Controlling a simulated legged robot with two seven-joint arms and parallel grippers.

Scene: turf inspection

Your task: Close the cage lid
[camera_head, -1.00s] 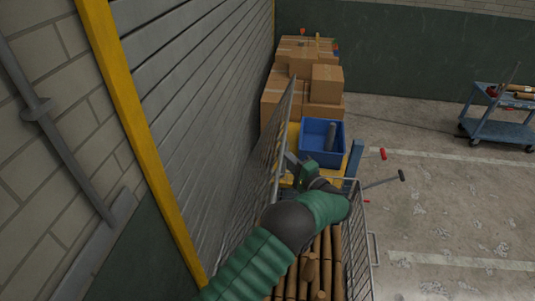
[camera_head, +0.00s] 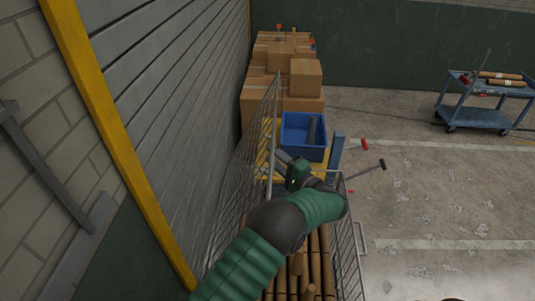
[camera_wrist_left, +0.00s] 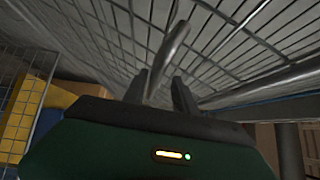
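The cage lid (camera_head: 259,136) is a wire mesh panel standing steeply raised along the left side of the cage (camera_head: 352,246). The cage is a wire basket holding brown tubes (camera_head: 314,262). My left arm reaches over it, and my left gripper (camera_head: 280,157) is at the lid's edge. In the left wrist view, the lid's mesh (camera_wrist_left: 245,35) fills the background. The two dark fingers of my left gripper (camera_wrist_left: 161,88) stand apart, with a grey metal bar (camera_wrist_left: 172,48) between them. I cannot tell whether they touch it. My right gripper is out of view.
A slatted wall (camera_head: 180,90) with a yellow post (camera_head: 100,110) stands close on the left. Behind the cage are a blue bin (camera_head: 303,140) and stacked cardboard boxes (camera_head: 285,85). A blue cart (camera_head: 480,113) stands far right. The floor (camera_head: 430,205) on the right is largely clear.

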